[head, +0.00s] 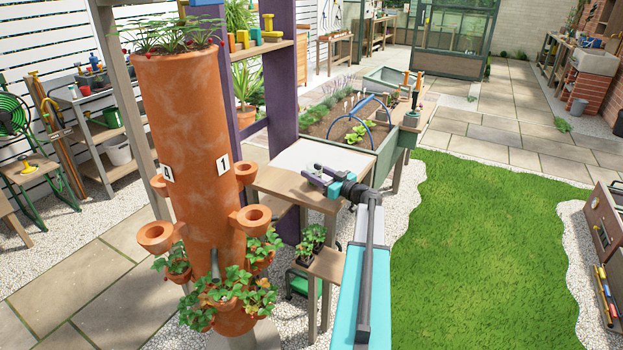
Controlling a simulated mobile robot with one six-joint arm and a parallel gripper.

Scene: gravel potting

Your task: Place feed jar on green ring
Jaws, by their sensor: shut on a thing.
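My gripper (318,178), with teal and dark purple parts, is at the end of my arm over a small wooden bench in the middle of the head view. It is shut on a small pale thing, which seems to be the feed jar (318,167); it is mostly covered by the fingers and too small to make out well. I cannot tell whether the jar touches the bench top. No green ring can be made out; my gripper and arm cover part of the bench.
A white panel (343,158) lies on the bench top (285,184). A tall terracotta planter tower (190,110) with side cups stands at the left, near the bench. A potted plant (311,242) stands on a low stool below. A raised bed (330,122) lies behind; lawn (480,230) is open at right.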

